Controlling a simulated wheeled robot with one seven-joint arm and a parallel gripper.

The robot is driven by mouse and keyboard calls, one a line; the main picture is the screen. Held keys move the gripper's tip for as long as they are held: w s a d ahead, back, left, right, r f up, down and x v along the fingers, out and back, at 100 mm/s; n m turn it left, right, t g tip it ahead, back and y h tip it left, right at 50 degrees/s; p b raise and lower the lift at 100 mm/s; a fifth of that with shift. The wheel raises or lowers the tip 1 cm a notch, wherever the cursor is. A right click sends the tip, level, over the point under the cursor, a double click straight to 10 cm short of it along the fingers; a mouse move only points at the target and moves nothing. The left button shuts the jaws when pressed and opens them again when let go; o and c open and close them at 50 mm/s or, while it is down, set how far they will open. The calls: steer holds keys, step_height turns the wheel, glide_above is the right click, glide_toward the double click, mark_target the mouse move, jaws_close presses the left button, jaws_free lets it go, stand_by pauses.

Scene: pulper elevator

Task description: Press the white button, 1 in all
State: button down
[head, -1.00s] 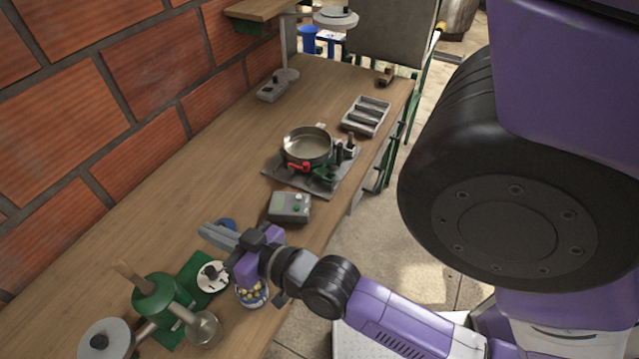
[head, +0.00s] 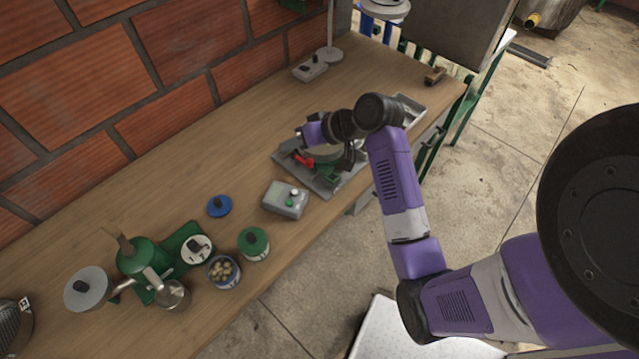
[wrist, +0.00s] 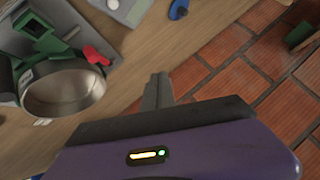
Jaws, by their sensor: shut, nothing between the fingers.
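The grey control box (head: 285,200) stands on the wooden bench, with a white button (head: 294,192) on its top beside a green button (head: 289,202). In the wrist view the box (wrist: 128,10) is cut by the top edge and the white button (wrist: 113,4) shows near that edge. My gripper (head: 299,134) is beyond the box in the head view, above the metal pan area and apart from the box. In the wrist view its shut fingers (wrist: 158,88) are empty and over the bench.
A metal pan (wrist: 65,90) on a stand with a red handle (head: 302,160) is close to my gripper. A blue lid (head: 219,206), a green-lidded jar (head: 254,243) and a green press (head: 145,257) stand left of the box. A brick wall (head: 160,70) backs the bench.

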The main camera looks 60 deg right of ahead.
steer(key=shift+n+g+y, duration=0.5)
steer(key=shift+g+y, duration=0.2)
steer(key=shift+y, duration=0.2)
steer(key=s+a+f, duration=0.2)
steer(key=a, duration=0.1)
steer(key=shift+s, duration=0.4)
steer(key=b, duration=0.7)
glide_above(299, 194)
step_height(299, 194, down, 7)
steer(key=shift+r, duration=0.1)
steer(key=shift+f, duration=1)
steer(key=shift+f, duration=0.4)
steer(key=shift+f+b, duration=0.4)
steer(key=shift+f, duration=0.05)
stand_by(0.4)
steer(key=shift+r, duration=0.1)
steer(key=shift+r+p, duration=0.8)
steer(key=shift+p, duration=0.2)
